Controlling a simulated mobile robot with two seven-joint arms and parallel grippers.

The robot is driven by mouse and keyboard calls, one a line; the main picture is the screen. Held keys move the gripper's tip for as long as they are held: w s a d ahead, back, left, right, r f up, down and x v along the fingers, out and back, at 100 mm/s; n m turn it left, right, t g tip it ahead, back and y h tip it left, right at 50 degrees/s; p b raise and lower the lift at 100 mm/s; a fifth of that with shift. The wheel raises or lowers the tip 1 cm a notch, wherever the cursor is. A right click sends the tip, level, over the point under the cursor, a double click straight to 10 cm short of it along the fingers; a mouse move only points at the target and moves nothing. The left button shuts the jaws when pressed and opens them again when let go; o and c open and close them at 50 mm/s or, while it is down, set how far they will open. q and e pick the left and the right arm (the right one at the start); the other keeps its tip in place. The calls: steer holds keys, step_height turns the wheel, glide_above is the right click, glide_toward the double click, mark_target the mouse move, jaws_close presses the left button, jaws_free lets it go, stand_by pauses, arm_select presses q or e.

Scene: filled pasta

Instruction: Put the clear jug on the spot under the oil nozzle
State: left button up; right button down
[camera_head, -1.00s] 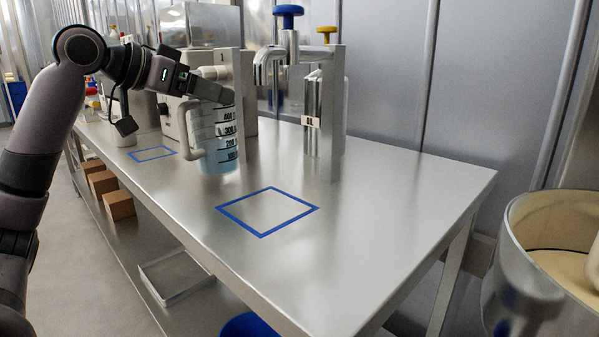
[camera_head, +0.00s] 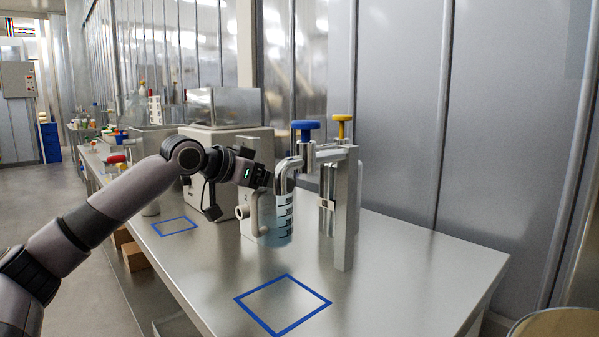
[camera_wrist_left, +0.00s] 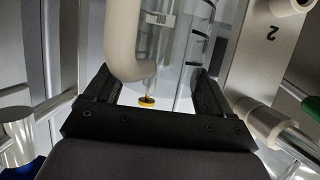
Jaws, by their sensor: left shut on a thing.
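The clear jug (camera_head: 283,222) has dark level marks and a pale handle (camera_head: 257,212). It is upright and looks bluish near its bottom. My left gripper (camera_head: 266,180) is shut on its handle; the wrist view shows the handle (camera_wrist_left: 125,45) between the black fingers and the jug's marked wall (camera_wrist_left: 180,45) beyond. The oil nozzle (camera_head: 283,172) is a bent metal pipe below a blue knob (camera_head: 305,125); it overlaps the jug's top in the head view. A blue square outline (camera_head: 283,276) lies on the table, nearer than the jug. Whether the jug's base touches the table is unclear.
The steel table (camera_head: 400,270) is bare to the right of the nozzle post (camera_head: 344,215). A yellow knob (camera_head: 341,119) sits on another pipe there. A second blue square outline (camera_head: 175,218) and a boxy machine (camera_head: 225,140) stand farther left. A metal drum (camera_head: 560,325) is at lower right.

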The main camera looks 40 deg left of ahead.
arm_select(q)
steer(key=p+x, duration=0.3)
steer(key=x, duration=0.6)
steer(key=o, duration=1.7)
steer(key=shift+d+f, duration=0.1)
steer(key=shift+f, duration=0.05)
steer(key=b+v, duration=0.8)
steer(key=v, duration=0.4)
